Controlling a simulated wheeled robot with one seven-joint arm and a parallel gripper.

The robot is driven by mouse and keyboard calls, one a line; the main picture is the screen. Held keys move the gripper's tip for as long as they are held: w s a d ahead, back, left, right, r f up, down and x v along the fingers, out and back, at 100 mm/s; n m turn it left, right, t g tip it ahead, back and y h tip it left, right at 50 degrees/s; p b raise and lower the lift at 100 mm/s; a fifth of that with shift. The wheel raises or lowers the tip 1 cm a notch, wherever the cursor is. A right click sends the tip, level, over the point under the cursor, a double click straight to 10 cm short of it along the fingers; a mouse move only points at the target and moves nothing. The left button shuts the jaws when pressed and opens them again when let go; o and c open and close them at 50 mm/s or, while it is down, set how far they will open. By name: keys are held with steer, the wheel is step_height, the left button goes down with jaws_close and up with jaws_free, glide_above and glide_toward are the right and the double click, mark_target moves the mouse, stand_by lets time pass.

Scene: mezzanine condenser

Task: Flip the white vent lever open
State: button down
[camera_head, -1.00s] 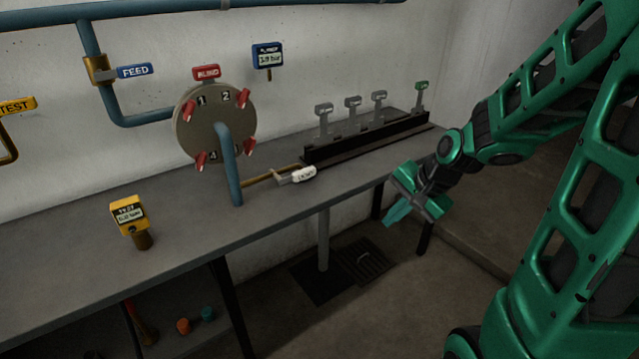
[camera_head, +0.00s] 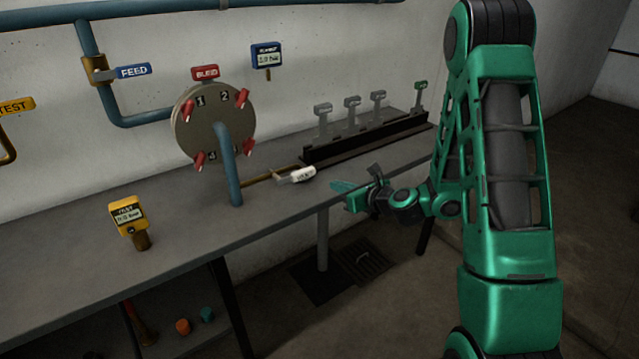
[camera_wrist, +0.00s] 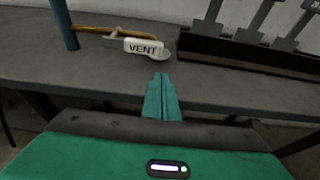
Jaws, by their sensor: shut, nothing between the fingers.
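The white vent lever (camera_head: 298,174) lies low over the bench at the end of a thin brass pipe (camera_head: 262,178). In the wrist view the lever (camera_wrist: 143,47) shows the word VENT, with a grey part at its right end. My gripper (camera_head: 338,187) is at the bench's front edge, to the right of the lever and apart from it. In the wrist view my gripper (camera_wrist: 162,80) has its green fingers together, with nothing between them, pointing toward the bench just below and right of the lever.
A black rack (camera_head: 370,136) with several upright grey levers and a green one stands behind right. A blue pipe (camera_head: 229,165) rises left of the vent lever, before a round plate (camera_head: 196,130) with red handles. A yellow gauge (camera_head: 127,215) stands on the bench (camera_head: 80,262) at left.

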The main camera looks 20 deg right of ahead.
steer(key=shift+w, duration=0.1)
steer(key=x, duration=0.9)
steer(key=shift+w+a+f, duration=0.15)
steer(key=shift+w, duration=0.2)
stand_by(0.3)
